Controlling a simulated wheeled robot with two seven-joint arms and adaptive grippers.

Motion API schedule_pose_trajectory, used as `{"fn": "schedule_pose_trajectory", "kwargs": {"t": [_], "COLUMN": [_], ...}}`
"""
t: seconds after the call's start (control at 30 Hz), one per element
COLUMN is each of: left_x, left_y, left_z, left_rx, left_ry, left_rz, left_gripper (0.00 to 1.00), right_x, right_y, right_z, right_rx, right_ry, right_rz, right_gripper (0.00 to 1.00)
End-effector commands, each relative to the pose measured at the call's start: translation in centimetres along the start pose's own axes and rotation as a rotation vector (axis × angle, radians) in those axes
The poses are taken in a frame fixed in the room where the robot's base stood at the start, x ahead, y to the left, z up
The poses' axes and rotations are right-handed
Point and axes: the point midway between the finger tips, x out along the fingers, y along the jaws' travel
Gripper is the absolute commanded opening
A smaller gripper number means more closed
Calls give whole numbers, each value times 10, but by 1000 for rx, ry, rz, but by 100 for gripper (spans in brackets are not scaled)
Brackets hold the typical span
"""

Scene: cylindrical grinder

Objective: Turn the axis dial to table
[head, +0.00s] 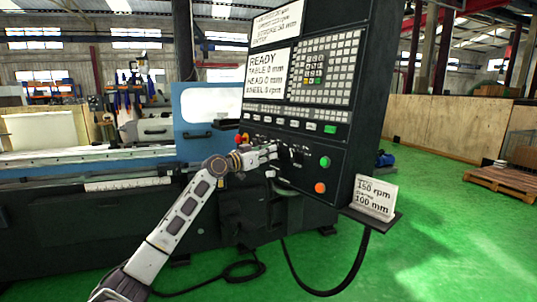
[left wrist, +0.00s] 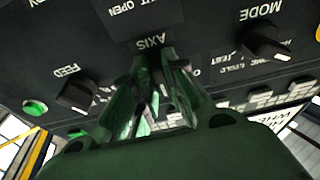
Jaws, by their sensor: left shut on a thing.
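The control panel (head: 300,140) of the grinder stands in the middle of the head view. My left arm reaches up to its lower part, and my left gripper (head: 277,152) is at the knob row. In the left wrist view the panel lettering is upside down, and my left gripper (left wrist: 153,72) is closed around the spot at the AXIS label (left wrist: 149,42). It is shut on the axis dial, which the fingers mostly hide; its pointing direction cannot be read. My right gripper is not in view.
The MODE knob (left wrist: 264,42) and FEED knob (left wrist: 78,95) flank the fingers. Green (head: 325,162) and orange (head: 320,188) buttons sit right of the gripper. The screen (head: 265,75) reads READY with zeros. A card (head: 374,197) stands on a small shelf; a cable hangs below.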

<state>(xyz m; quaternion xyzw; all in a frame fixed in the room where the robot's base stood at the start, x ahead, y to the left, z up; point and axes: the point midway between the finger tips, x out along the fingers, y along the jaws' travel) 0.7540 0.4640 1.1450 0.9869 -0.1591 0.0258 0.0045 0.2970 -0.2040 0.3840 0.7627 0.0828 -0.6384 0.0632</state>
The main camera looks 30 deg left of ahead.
Motion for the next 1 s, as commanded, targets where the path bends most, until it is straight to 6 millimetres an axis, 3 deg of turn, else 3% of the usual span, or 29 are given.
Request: {"fn": "schedule_pose_trajectory", "kwargs": {"t": [0.27, 0.3, 0.47, 1.0], "left_x": [-1, -1, -1, -4], "left_y": [-2, -2, -1, 0], "left_z": [-5, -5, -4, -1], "left_rx": [2, 2, 2, 1], "left_ry": [9, 9, 7, 2], "left_rz": [-4, -4, -3, -1], "left_gripper": [0, 16, 36, 36], "right_x": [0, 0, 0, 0], "right_y": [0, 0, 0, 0], "right_z": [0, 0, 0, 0], "right_rx": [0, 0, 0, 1], "right_ry": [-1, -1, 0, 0], "right_rz": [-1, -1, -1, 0], "right_gripper": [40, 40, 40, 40]}}
